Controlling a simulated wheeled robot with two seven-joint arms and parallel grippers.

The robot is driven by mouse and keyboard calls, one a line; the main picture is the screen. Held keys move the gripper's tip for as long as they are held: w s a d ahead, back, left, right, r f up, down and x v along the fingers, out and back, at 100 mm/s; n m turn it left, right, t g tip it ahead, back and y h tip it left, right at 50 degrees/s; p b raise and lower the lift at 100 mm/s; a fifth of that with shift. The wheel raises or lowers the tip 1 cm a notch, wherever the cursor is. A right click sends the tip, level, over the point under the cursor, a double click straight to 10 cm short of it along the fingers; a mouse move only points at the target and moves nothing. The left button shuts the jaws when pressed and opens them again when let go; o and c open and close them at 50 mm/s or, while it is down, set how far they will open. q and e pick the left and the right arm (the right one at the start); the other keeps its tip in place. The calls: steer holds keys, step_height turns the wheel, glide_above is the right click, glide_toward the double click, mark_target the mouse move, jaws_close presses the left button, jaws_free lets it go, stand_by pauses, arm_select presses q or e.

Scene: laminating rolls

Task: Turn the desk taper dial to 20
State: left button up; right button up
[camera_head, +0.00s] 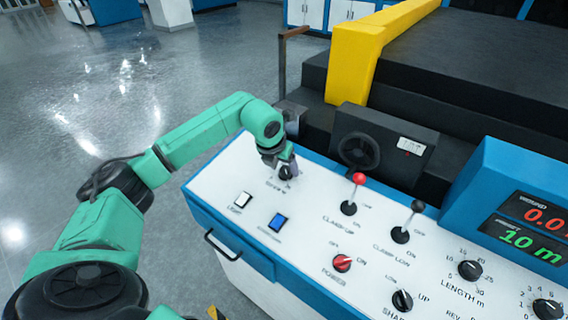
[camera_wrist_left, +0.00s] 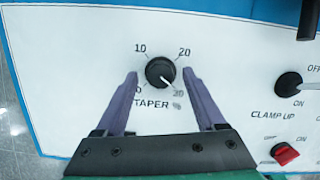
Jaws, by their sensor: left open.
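The taper dial (camera_wrist_left: 160,72) is a round black knob on the white desk panel, above the printed word TAPER. Its white pointer faces the lower right, toward the mark there, which looks like 30. The 20 mark is at its upper right and 10 at its upper left. My left gripper (camera_wrist_left: 160,77) is open, its purple fingers on either side of the knob with a gap on each side. In the head view the dial (camera_head: 286,173) is partly covered by my left gripper (camera_head: 290,163). My right gripper is out of view.
Right of the dial stand the clamp-up lever (camera_head: 349,207) with a red ball and another lever (camera_head: 401,235). A red power knob (camera_head: 342,263), a blue button (camera_head: 277,222) and the length dial (camera_head: 470,270) share the panel. A black handwheel (camera_head: 358,151) is behind.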

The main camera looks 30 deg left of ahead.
arm_select(q)
steer(key=shift+f, duration=0.2)
steer(key=shift+s, duration=0.1)
jaws_close()
